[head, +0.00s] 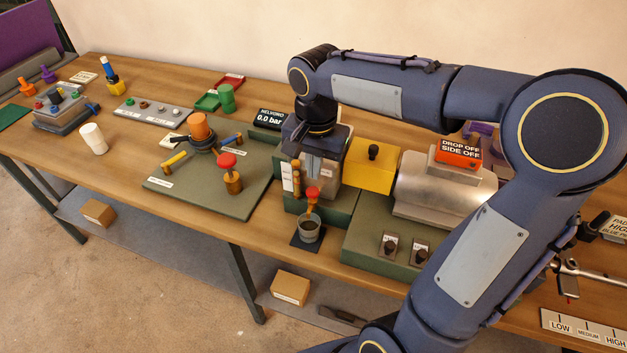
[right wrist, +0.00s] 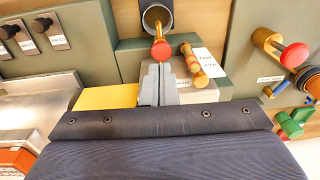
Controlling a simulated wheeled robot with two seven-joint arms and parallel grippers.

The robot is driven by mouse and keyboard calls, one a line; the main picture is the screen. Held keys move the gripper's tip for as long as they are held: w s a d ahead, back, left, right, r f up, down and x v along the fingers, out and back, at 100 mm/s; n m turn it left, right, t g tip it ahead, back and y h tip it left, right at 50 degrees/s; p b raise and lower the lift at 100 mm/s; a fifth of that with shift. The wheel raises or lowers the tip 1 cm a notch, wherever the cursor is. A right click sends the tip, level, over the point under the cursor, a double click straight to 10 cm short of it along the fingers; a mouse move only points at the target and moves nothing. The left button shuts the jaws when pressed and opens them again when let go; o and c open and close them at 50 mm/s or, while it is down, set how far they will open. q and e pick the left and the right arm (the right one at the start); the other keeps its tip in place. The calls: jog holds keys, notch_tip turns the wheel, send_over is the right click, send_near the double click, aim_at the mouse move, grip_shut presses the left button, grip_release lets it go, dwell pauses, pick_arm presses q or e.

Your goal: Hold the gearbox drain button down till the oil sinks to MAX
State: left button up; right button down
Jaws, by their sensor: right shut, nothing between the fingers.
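The red drain button (head: 312,192) sits on a brass drain fitting at the front of the gearbox. It also shows in the right wrist view (right wrist: 160,50). My right gripper (head: 311,178) points down just above the button, fingers shut and empty. In the right wrist view its fingertips (right wrist: 160,68) line up with the button; whether they touch it I cannot tell. The brass-capped oil sight gauge (head: 296,178) stands left of the gripper beside a white label; it also shows in the wrist view (right wrist: 195,60). Its oil level is too small to read. My left gripper is out of view.
A grey cup (head: 309,231) stands below the drain on a dark mat. A yellow block (head: 372,166) and a metal cylinder (head: 440,188) are to the right. Another red button (head: 227,160) stands on the green plate to the left. My right arm covers much of the right side.

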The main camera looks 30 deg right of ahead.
aim_at(314, 193)
notch_tip(314, 193, down, 5)
jog(key=shift+w+r, duration=0.1)
jog(key=shift+w, duration=0.05)
dwell(0.4)
notch_tip(314, 193, down, 2)
jog(key=shift+f+b, duration=0.2)
jog(key=shift+b, duration=0.7)
jog(key=shift+r, duration=0.15)
jog(key=shift+f, duration=0.2)
jog(key=shift+r, duration=0.1)
